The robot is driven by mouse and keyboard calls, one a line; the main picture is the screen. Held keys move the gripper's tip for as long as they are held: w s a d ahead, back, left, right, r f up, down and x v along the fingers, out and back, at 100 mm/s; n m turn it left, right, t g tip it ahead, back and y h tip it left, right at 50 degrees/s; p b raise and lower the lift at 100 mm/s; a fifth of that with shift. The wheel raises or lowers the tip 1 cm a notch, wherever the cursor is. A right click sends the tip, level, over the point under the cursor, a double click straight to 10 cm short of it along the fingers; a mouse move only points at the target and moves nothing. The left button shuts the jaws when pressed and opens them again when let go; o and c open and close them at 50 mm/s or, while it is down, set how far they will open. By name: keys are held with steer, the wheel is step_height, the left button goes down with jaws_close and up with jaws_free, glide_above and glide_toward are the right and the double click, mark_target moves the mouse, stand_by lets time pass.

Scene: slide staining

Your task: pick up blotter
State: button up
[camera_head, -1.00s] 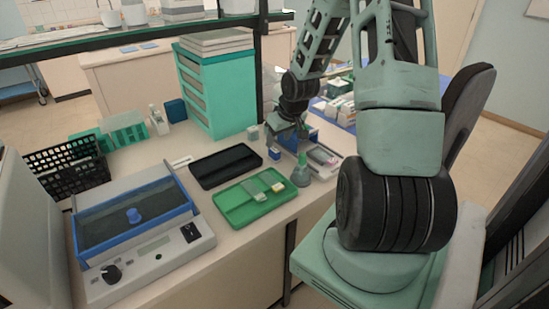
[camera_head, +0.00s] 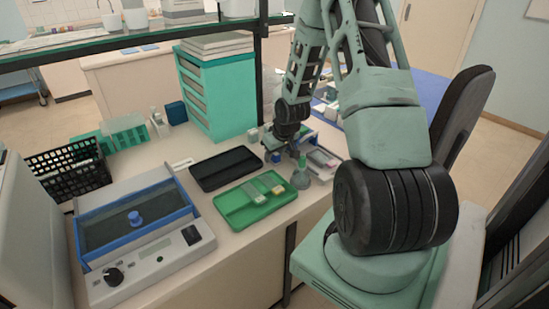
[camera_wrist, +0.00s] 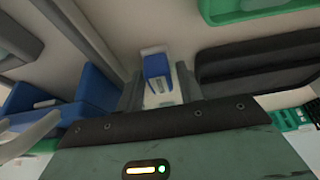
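A small blue block with a pale front (camera_head: 276,156) stands on the bench just right of the black tray. In the wrist view the blue block (camera_wrist: 157,68) is near the middle, ahead of the dark gripper body, with a pale plate around or under it. It may be the blotter; no label is readable. My gripper (camera_head: 294,145) is low over the bench beside it, partly hidden by my wrist.
The black tray (camera_head: 227,168) and the green tray (camera_head: 232,216) with small items lie to the left. A grey-green flask (camera_head: 301,177) stands close in front, and a pale tray (camera_head: 323,163) lies right. A teal drawer cabinet (camera_head: 218,98) rises behind, beside a dark shelf post (camera_head: 261,80).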

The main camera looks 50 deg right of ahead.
steer(key=c, duration=0.4)
steer(key=shift+r, duration=0.15)
steer(key=shift+c, duration=0.2)
